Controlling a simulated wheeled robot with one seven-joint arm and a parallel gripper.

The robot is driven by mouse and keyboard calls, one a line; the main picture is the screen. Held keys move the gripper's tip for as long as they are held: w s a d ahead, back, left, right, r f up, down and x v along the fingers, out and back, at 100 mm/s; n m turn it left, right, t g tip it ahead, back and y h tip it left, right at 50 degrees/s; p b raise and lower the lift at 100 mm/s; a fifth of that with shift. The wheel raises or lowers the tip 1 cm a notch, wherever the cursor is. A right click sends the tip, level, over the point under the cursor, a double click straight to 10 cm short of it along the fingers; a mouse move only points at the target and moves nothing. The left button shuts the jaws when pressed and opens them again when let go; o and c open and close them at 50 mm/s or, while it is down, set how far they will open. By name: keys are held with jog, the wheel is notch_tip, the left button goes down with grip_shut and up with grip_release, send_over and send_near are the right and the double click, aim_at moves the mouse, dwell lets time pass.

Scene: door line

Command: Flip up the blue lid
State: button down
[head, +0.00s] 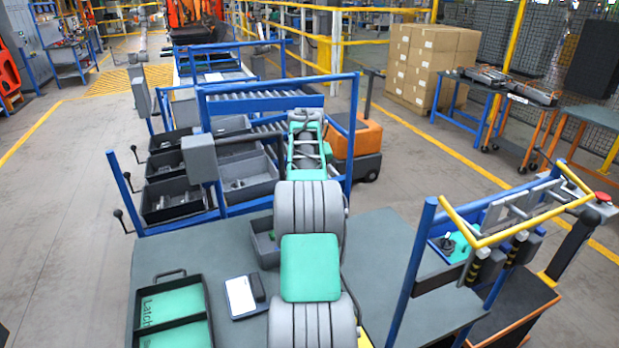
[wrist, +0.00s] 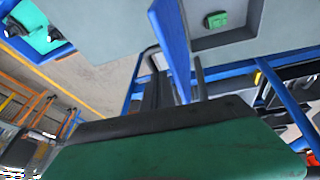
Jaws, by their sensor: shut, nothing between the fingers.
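In the wrist view a slanted flat blue piece (wrist: 172,40) stands at upper centre, just beyond my gripper (wrist: 178,85). I cannot tell whether it is the blue lid or part of a blue frame. My gripper's dark fingers rise from its green and black body and are shut, with nothing held. They appear close to the blue piece; contact cannot be judged. In the head view my grey and green arm reaches forward over the bench toward the blue frame (head: 275,80), hiding the gripper. No blue lid can be picked out clearly there.
A grey bench (head: 180,250) holds a black tray (head: 207,310) and a white tablet (head: 240,297). Dark bins (head: 172,200) stand at left. A blue post (head: 412,265) and yellow rail (head: 505,235) stand at right.

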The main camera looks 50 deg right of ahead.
jog(key=s+d+p+v, duration=0.1)
jog(key=p+v, duration=0.3)
jog(key=v, duration=0.6)
jog(key=w+a+r+n+t+y+b, duration=0.2)
jog(key=a+n, duration=0.2)
jog(key=a, duration=2.7)
jog(key=s+a+f+n+y+b, duration=0.1)
jog(key=s+a+f, duration=0.4)
jog(key=a, duration=0.5)
jog(key=s+a+f+n+y+b, duration=0.1)
jog(key=s+a+f+n, duration=0.1)
jog(key=s+a+f, duration=0.3)
jog(key=s+a, duration=0.4)
jog(key=a, duration=0.2)
jog(key=shift+s, duration=0.2)
jog(key=shift+f, duration=0.15)
